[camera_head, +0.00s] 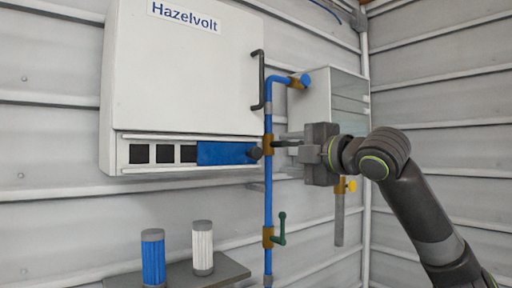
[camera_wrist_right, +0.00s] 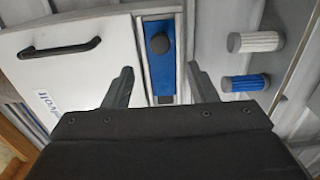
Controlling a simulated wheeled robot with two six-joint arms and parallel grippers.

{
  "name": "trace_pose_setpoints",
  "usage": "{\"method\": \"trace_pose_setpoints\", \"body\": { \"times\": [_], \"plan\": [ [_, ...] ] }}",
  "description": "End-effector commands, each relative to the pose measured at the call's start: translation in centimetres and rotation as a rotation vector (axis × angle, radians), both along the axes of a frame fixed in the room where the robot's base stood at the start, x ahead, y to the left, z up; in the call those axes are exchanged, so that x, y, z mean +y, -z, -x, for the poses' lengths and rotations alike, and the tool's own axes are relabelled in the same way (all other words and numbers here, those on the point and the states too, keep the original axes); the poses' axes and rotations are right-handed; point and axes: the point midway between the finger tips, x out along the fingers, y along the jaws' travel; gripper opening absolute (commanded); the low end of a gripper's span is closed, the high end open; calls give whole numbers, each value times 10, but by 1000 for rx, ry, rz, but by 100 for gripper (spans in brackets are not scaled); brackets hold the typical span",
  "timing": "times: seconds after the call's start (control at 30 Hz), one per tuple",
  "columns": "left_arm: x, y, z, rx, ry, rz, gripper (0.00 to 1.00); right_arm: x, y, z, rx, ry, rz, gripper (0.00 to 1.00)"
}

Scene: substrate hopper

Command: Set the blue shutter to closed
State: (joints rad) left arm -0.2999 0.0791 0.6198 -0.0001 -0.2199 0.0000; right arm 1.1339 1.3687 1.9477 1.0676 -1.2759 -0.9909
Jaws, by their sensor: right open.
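The blue shutter (camera_head: 222,153) sits in the slot along the bottom of the white Hazelvolt cabinet (camera_head: 185,75). It covers the right part of the slot; several dark openings (camera_head: 165,154) show uncovered to its left. Its dark round knob (camera_head: 255,153) is at its right end. My right gripper (camera_head: 276,143) points left, close to the knob in the picture, and is open and empty. In the right wrist view the shutter (camera_wrist_right: 166,63) and its knob (camera_wrist_right: 159,43) appear between and beyond the open fingers (camera_wrist_right: 160,68), with no contact visible. My left gripper is out of view.
A blue vertical pipe (camera_head: 268,205) with a green-handled valve (camera_head: 280,230) runs beside the cabinet's right edge. A grey box (camera_head: 318,95) hangs behind my right gripper. Blue (camera_head: 153,258) and white (camera_head: 203,248) filter cartridges stand on a shelf (camera_head: 232,268) below.

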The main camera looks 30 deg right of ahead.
Motion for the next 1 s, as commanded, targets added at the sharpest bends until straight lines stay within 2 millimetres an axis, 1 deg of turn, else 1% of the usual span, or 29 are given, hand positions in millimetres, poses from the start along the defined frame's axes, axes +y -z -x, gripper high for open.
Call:
{"method": "trace_pose_setpoints", "body": {
  "times": [0.03,0.6,0.8,1.0],
  "plan": [
    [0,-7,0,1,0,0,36,2,-3,-9,2,-5,-5,52],
    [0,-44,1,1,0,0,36,8,-2,-96,2,-2,-4,52],
    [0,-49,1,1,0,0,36,9,0,-112,2,0,-2,52],
    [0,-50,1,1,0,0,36,9,1,-116,1,0,-1,52]
  ]
}}
